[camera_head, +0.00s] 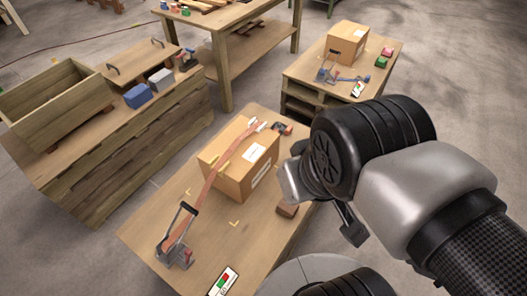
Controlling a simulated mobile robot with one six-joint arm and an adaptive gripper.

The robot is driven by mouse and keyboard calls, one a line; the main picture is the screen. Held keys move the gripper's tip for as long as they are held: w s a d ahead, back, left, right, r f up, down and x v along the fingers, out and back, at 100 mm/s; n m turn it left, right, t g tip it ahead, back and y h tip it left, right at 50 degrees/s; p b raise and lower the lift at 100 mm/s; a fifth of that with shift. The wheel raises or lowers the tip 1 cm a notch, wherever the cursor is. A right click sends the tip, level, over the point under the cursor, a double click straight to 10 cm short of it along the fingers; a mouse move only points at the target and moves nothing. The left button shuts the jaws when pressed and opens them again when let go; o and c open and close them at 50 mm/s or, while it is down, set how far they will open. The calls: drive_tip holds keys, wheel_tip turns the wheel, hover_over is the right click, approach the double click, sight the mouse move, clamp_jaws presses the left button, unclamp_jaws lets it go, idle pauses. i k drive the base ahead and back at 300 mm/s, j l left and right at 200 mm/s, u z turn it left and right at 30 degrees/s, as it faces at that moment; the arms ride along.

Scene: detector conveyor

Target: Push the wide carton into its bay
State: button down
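A wide brown cardboard carton (262,172) with white labels stands upright on the near wooden table (150,232). A long brown bar (212,178) runs from a grey hinged bracket (172,252) at the table's left, passing over or in front of the carton's left side; I cannot tell if they touch. Yellow corner marks (235,224) lie on the tabletop left of and in front of the carton. My arm is at the right of the carton. A dark part of my gripper (352,226) shows below the wrist, right of the table edge; its fingertips are mostly hidden.
A small brown block (288,211) lies by the table's right edge. A red-and-green panel (222,281) is at the front. A second carton (347,42) stands on a pallet table behind. A bench with a wooden crate (55,100) is at left. Grey floor separates the tables.

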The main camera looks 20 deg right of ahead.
sight(252, 160)
drive_tip(key=u, duration=0.35)
drive_tip(key=i+l+u, duration=0.15)
drive_tip(key=l+u, duration=0.25)
drive_tip(key=l, duration=0.15)
drive_tip(key=l+u, duration=0.4)
drive_tip(key=l, duration=0.15)
drive_tip(key=l+u, duration=0.45)
drive_tip(key=k+l, duration=0.1)
drive_tip(key=l, duration=0.65)
drive_tip(key=k+l, duration=0.1)
drive_tip(key=l, duration=0.7)
